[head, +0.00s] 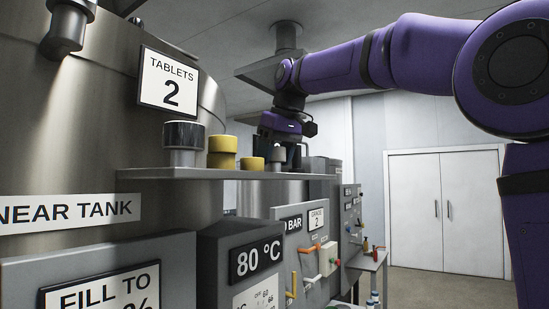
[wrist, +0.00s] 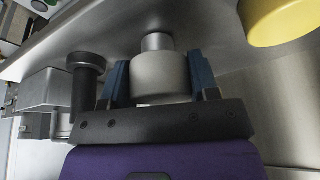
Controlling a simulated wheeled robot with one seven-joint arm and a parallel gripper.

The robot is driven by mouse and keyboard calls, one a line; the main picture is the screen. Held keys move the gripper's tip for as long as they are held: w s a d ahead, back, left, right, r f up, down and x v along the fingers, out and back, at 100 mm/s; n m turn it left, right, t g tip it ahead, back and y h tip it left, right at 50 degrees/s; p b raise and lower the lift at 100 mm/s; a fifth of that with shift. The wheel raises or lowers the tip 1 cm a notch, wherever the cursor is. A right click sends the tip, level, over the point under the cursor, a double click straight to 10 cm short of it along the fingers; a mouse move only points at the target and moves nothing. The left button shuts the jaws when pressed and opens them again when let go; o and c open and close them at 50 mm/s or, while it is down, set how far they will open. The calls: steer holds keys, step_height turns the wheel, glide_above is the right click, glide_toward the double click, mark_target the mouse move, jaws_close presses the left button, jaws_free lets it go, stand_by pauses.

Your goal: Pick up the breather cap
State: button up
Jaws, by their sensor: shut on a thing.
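A pale grey cylindrical cap with a narrower neck, which looks like the breather cap (head: 278,154), stands at the far end of the grey shelf (head: 200,173) in the head view. In the wrist view the cap (wrist: 162,78) sits between the two blue fingers of my gripper (wrist: 161,80). My gripper is shut on it, one finger on each side. In the head view my gripper (head: 285,155) points down from above, partly behind the cap. The cap's neck seems to meet the shelf; I cannot tell whether it touches.
A dark knobbed piece (wrist: 87,85) stands close beside the left finger.

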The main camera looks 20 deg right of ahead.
steer(key=shift+r, duration=1.65)
steer(key=s+a, duration=0.2)
steer(key=s, duration=0.5)
steer(key=s+a+r, duration=0.1)
steer(key=s+a, duration=0.2)
steer(key=s, duration=0.5)
steer(key=shift+r, duration=0.3)
